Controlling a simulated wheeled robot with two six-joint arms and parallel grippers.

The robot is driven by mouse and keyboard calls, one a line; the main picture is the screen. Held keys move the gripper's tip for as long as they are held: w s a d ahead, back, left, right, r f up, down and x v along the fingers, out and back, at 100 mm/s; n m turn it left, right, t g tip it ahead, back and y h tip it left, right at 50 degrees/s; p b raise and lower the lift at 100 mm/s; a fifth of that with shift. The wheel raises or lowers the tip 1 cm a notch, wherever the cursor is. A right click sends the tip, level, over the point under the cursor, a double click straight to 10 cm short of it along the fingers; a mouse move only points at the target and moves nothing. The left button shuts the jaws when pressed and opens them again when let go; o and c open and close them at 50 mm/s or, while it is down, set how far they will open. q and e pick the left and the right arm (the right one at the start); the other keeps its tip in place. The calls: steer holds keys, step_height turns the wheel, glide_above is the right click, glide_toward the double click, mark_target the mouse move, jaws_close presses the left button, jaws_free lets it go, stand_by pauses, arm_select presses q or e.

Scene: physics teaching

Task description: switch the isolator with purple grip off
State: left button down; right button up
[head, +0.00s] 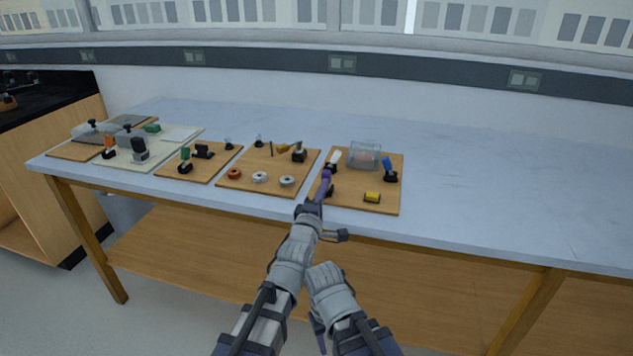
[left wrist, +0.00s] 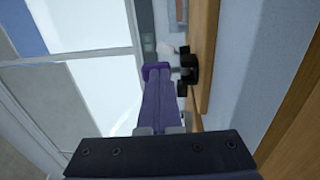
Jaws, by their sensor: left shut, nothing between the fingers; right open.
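The isolator with the purple grip (head: 326,173) stands on the right-hand wooden board, with a black base. It is partly hidden by my left gripper (head: 322,187), whose purple fingers are shut and empty, their tips at the grip. In the left wrist view, the grip (left wrist: 157,71) shows as a darker purple block just beyond the fingertips (left wrist: 157,86), joined to a black mount (left wrist: 189,69). I cannot tell whether they touch, nor the lever's exact position. My right gripper (head: 318,333) is open and low, away from the table, mostly hidden by its arm.
On the same board (head: 390,207) are a white-grip switch (head: 335,157), a blue-grip switch (head: 388,165), a clear box (head: 364,154) and a yellow cylinder (head: 372,197). More boards with parts (head: 268,166) stand to the left. The table's right half is clear.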

mark_target(324, 174)
arm_select(q)
steer(key=r+g+p, duration=0.1)
steer(key=r+p, duration=0.1)
steer(key=p, duration=0.2)
steer(key=shift+w+g+y, duration=0.15)
steer(key=shift+g+y, duration=0.15)
steer(key=shift+y, duration=0.1)
steer(key=shift+w+a+f+g, duration=0.1)
steer(key=shift+w+f+g, duration=0.1)
steer(key=shift+f+g, duration=0.15)
steer(key=shift+w+r+p, duration=0.1)
steer(key=shift+r+p, duration=0.1)
steer(key=shift+p, duration=0.3)
steer(key=g+p, duration=0.1)
steer(key=p, duration=0.1)
steer(key=w+r+g+p, duration=0.1)
steer(key=p, duration=0.1)
steer(key=shift+d+r+y+p, duration=0.1)
steer(key=shift+d+y+p, duration=0.1)
steer(key=shift+y+p, duration=0.2)
steer(key=shift+f, duration=0.5)
arm_select(e)
step_height(324, 174, up, 11)
steer(key=shift+r, duration=0.2)
